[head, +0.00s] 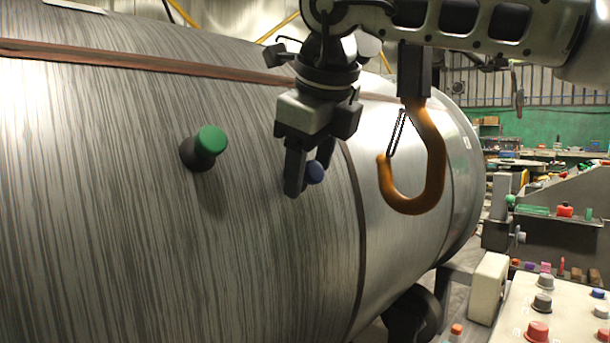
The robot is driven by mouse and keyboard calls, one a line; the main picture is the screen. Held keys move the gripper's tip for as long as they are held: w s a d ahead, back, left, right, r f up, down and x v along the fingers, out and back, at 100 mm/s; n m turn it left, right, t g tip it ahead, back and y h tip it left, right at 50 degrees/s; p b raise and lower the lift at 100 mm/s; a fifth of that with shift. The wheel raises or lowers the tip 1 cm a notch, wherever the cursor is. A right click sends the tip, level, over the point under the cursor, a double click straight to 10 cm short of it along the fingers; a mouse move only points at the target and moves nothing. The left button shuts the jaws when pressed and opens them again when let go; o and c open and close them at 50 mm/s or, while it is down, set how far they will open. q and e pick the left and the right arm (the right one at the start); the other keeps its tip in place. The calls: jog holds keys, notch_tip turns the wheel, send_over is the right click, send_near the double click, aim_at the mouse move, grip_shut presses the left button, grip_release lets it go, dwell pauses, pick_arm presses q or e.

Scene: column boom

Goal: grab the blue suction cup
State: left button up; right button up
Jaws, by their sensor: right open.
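The blue suction cup (316,172) is on the side of the large grey streaked metal drum, just left of a dark band. Only its round blue end shows; the rest is hidden by my gripper. My right gripper (306,178) points down at the cup, with its fingers open. One finger overlaps the cup's left side in the picture; I cannot tell whether it touches or whether the cup is between the fingers. My left gripper is not in view.
A green-capped cup (211,141) sticks out of the drum (100,200) to the left. An orange hook (428,190) hangs close to the right of my gripper. A control panel (565,315) with knobs stands at lower right, with cluttered benches behind.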

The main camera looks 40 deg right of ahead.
jog(key=c, duration=1)
jog(key=shift+c, duration=0.2)
jog(key=shift+r, duration=0.1)
